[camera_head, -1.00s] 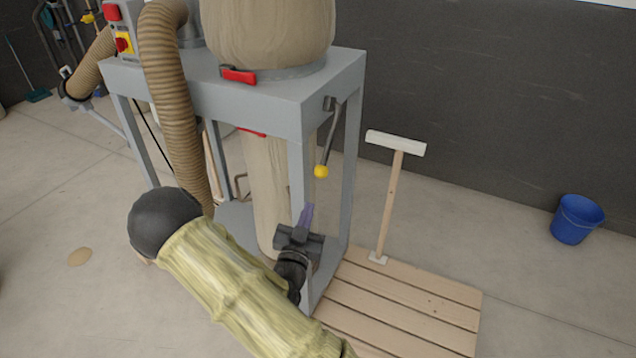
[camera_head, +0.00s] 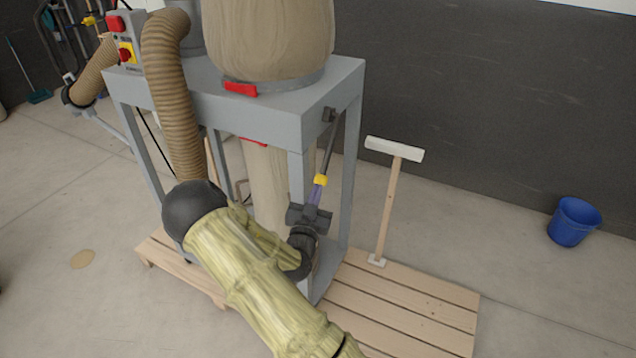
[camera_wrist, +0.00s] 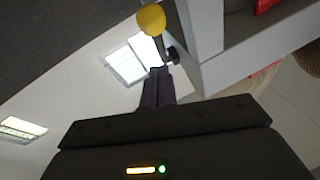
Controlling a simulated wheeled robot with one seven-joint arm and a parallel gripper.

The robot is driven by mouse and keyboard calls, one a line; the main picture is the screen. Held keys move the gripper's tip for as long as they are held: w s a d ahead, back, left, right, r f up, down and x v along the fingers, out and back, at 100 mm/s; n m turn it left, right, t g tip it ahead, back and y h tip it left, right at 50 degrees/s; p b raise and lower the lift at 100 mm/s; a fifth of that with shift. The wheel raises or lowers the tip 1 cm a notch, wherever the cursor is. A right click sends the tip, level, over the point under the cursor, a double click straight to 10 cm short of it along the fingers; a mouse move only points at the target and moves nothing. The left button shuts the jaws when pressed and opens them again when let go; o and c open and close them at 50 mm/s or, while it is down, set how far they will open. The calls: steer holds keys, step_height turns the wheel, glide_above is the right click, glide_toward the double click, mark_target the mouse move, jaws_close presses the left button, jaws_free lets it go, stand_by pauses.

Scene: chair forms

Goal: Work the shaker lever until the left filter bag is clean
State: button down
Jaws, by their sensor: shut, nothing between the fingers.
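The shaker lever (camera_head: 332,145) is a dark rod with a yellow knob (camera_head: 320,180), hanging down from the right side of the grey frame. The knob also shows at the top of the wrist view (camera_wrist: 151,20). My gripper (camera_head: 317,192) is shut and empty, its fingertips close below the knob; I cannot tell whether they touch it. The fingers also show in the wrist view (camera_wrist: 157,80). A large beige filter bag (camera_head: 270,40) stands on the frame, its top out of view. I cannot tell whether it is the left one. A lower bag (camera_head: 268,180) is partly hidden by my arm.
The grey frame (camera_head: 285,112) carries a ribbed hose (camera_head: 170,90) and a switch box (camera_head: 126,40). A wooden pallet (camera_head: 400,305) and a white-headed push tool (camera_head: 390,200) stand to the right. A blue bucket (camera_head: 574,221) is by the wall. Floor between is clear.

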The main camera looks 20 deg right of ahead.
mark_target(322, 173)
steer(key=w, duration=0.1)
steer(key=w+d+f+p, duration=0.1)
steer(key=w+d+f, duration=0.1)
steer(key=shift+w+d, duration=0.25)
steer(key=shift+w, duration=0.1)
